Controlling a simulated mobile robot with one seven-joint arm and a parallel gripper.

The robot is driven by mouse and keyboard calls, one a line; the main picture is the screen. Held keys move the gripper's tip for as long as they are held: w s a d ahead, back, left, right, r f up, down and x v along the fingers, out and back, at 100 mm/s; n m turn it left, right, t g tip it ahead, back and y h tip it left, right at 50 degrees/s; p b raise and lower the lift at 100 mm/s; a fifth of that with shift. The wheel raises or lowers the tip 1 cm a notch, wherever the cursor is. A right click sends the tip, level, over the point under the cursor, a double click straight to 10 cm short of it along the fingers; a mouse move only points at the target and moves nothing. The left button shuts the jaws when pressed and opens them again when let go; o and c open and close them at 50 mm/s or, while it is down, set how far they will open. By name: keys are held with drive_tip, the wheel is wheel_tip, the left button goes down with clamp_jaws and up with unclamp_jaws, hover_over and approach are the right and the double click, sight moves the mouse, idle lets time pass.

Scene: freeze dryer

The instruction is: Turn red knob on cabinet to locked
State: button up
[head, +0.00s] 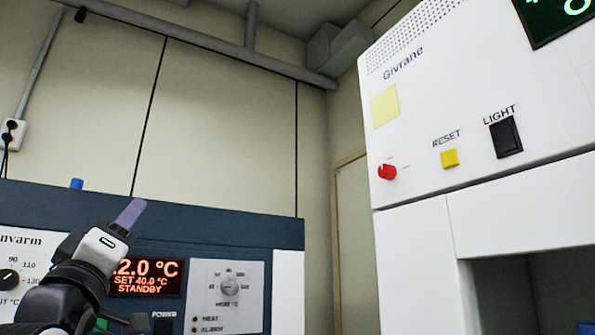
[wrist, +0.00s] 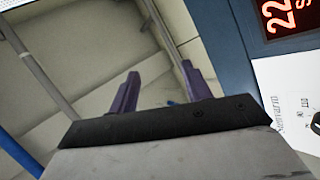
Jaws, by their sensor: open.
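The red knob (head: 387,172) sits on the white front of the Givrane cabinet (head: 420,130), near its lower left edge in the head view. Small marks around the knob are too small to read. My gripper (head: 131,212) is at the lower left of the head view, in front of the other, dark blue-topped unit, well left of the knob and apart from it. In the wrist view my gripper (wrist: 157,90) shows two purple fingers spread apart with nothing between them. The knob does not show in the wrist view.
Right of the knob are a yellow RESET button (head: 450,158) and a black LIGHT switch (head: 506,137). A yellow note (head: 385,105) is above the knob. The Invarm unit (head: 200,238) with a red display stands behind my arm. A gap separates the units.

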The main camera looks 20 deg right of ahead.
drive_tip(key=s+d+r+m+g+h, duration=0.2)
drive_tip(key=d+r+g+h, duration=0.15)
drive_tip(key=d, duration=0.45)
drive_tip(key=s+d+r+m+g+h, duration=0.25)
drive_tip(key=d+g+h, duration=0.2)
drive_tip(key=d, duration=0.25)
drive_tip(key=m+g+p, duration=0.1)
drive_tip(key=m+g, duration=0.2)
drive_tip(key=g, duration=0.6)
approach(384, 172)
drive_tip(key=p+x, duration=0.6)
drive_tip(key=x, duration=0.1)
drive_tip(key=shift+w+d+r, duration=0.1)
drive_tip(key=shift+d+r, duration=0.1)
drive_tip(key=shift+d, duration=0.05)
drive_tip(key=shift+w+d, duration=0.25)
drive_tip(key=shift+d, duration=0.25)
drive_tip(key=c, duration=1)
drive_tip(key=shift+h, duration=0.3)
